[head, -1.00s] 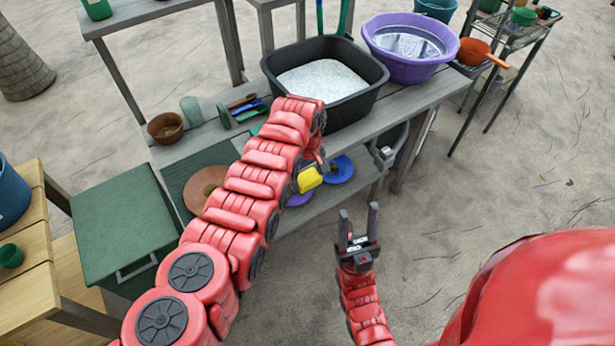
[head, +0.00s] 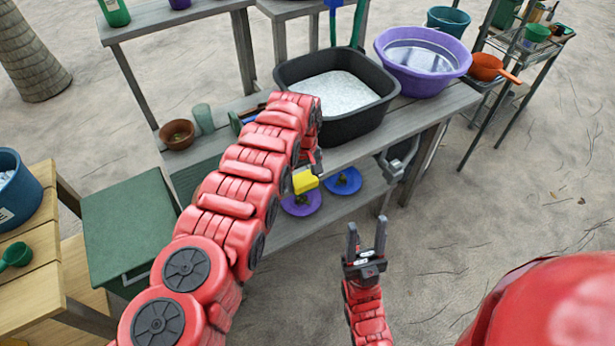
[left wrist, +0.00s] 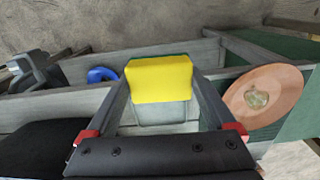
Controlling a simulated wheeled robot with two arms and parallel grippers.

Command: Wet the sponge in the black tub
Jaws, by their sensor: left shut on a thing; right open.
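A yellow sponge (head: 305,181) with a green side is held by my left gripper (head: 312,170), in front of the bench's front edge and below the black tub. In the left wrist view the sponge (left wrist: 160,79) sits between the two fingers of my left gripper (left wrist: 161,88). The black tub (head: 350,127) stands on the grey bench, filled with a whitish, rippled content. My right gripper (head: 366,243) is open and empty, fingers pointing up, over the sandy ground in front of the bench.
A purple basin (head: 425,85) of water stands right of the tub. A grey tap (head: 398,163) juts from the bench front. Purple (head: 301,203) and blue (head: 343,181) plates lie on the lower shelf. A green box (head: 125,225) stands left.

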